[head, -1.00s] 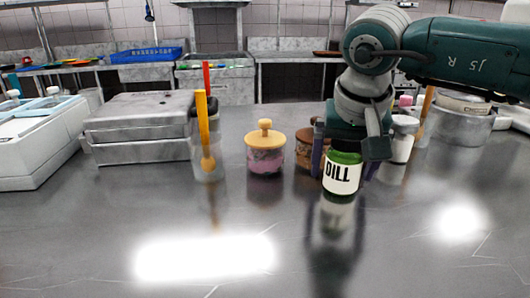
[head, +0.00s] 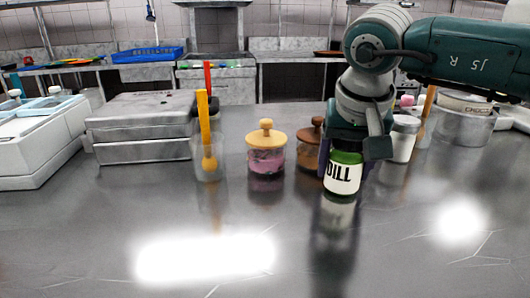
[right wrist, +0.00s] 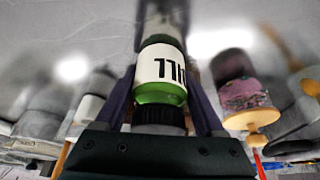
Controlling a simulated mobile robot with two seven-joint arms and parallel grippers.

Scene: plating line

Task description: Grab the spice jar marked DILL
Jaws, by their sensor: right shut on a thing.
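The DILL jar (head: 342,178) is green with a white label and a dark lid, upright on the steel counter. My right gripper (head: 344,160) comes down on it from above, its fingers closed on the jar's sides. In the right wrist view the jar (right wrist: 160,72) sits between the two purple fingers (right wrist: 162,95), with its label partly readable. I cannot tell whether the jar's base touches the counter. My left gripper does not show.
Left of the jar stand a brown-lidded jar (head: 308,155), a pink jar with a wooden lid (head: 266,160) and a glass with utensils (head: 208,166). A white jar (head: 401,145) stands close on the right. The front counter (head: 200,215) is clear.

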